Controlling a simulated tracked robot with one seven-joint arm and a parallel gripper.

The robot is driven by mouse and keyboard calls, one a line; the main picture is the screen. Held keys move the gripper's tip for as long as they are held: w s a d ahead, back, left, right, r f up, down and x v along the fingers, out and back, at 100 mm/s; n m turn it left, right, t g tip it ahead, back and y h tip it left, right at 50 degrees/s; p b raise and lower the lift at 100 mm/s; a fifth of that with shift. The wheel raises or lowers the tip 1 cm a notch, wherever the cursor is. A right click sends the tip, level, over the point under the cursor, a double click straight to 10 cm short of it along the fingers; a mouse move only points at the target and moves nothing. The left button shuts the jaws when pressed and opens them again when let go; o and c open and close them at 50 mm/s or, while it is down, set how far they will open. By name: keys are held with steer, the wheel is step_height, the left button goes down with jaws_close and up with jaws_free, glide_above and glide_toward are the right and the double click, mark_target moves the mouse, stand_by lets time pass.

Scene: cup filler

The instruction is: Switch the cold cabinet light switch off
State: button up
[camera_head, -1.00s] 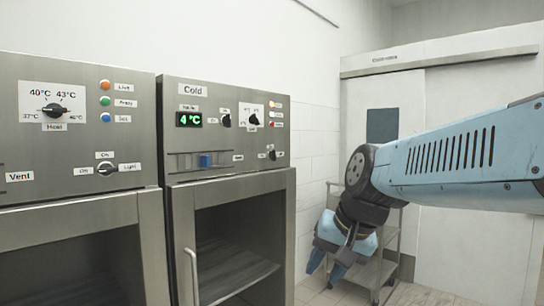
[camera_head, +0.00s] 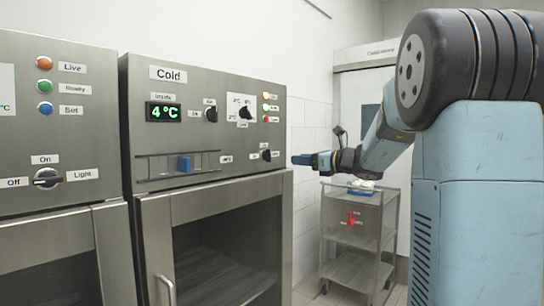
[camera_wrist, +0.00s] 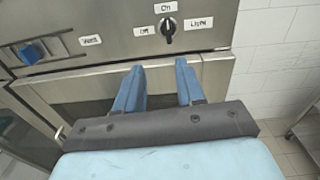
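The cold cabinet (camera_head: 215,188) is a steel unit with a green 4°C display. Its light switch is a small black rotary knob (camera_head: 265,155) at the lower right of the panel. In the wrist view the knob (camera_wrist: 167,31) stands roughly upright, towards the "On" label above it; "Off" is at its left and "Light" at its right. My gripper (camera_head: 300,160) is right of the panel in the head view, apart from the knob. In the wrist view my gripper (camera_wrist: 160,66) has its two blue fingers spread, empty, just below the knob.
A blue slider (camera_head: 185,164) sits on a rail left of the knob. Other knobs (camera_head: 245,112) are higher on the panel. The hot cabinet (camera_head: 60,135) with its own light knob is at the left. A steel trolley (camera_head: 352,240) stands at the right.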

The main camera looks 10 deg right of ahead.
mark_target(268, 156)
steer(key=w+d+x, duration=0.1)
steer(key=x, duration=1.3)
steer(key=shift+d+r+m+t, duration=0.15)
steer(key=shift+r+m+t, duration=0.15)
steer(key=shift+r, duration=0.2)
steer(key=shift+c, duration=0.3)
jaws_close()
